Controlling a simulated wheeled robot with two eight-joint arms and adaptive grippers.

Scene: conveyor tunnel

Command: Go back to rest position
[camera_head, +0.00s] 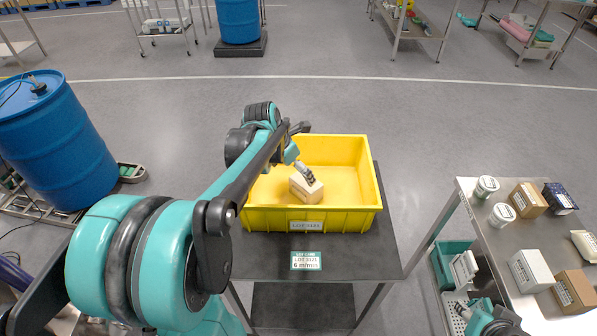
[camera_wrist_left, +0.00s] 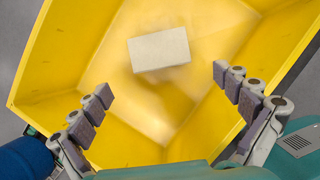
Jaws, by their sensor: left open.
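A small tan box (camera_head: 306,187) lies on the floor of the yellow bin (camera_head: 372,183), which stands on a dark table. My left gripper (camera_head: 307,174) reaches into the bin's space above the box. In the left wrist view the left gripper (camera_wrist_left: 162,86) is open and empty, its fingers spread wide. The box (camera_wrist_left: 159,50) lies beyond the fingertips there, apart from them, with the bin (camera_wrist_left: 60,55) around it. My right gripper (camera_head: 463,310) shows only in part at the bottom right, beside the grey table; its fingers are too small to read.
A grey table (camera_head: 515,262) at the right holds several jars and boxes. A green crate (camera_head: 443,270) sits below its left edge. A blue barrel (camera_head: 55,150) stands at the left. A label card (camera_head: 306,261) is in front of the bin. The floor behind the bin is clear.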

